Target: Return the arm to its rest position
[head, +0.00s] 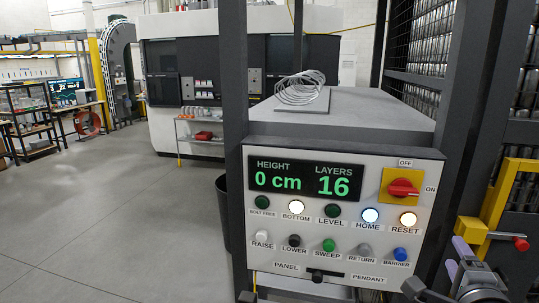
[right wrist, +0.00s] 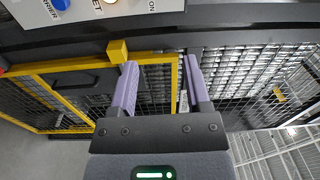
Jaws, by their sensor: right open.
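My right gripper (head: 468,256) is at the bottom right of the head view, beside and below the right edge of the white control panel (head: 262,226). In the right wrist view the right gripper (right wrist: 160,78) has its two purple fingers spread apart with nothing between them. The fingers point toward the yellow-framed mesh barrier (right wrist: 60,66), and the panel's lower edge is above them. I cannot tell how far off the barrier is. My left gripper cannot be made out in the head view.
The panel's display (head: 305,181) reads height 0 cm and layers 16. BOTTOM, HOME and RESET are lit. The red rotary switch (head: 403,188) sits on a yellow plate. Dark posts (head: 236,120) flank the panel. Open floor (head: 110,220) lies to the left.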

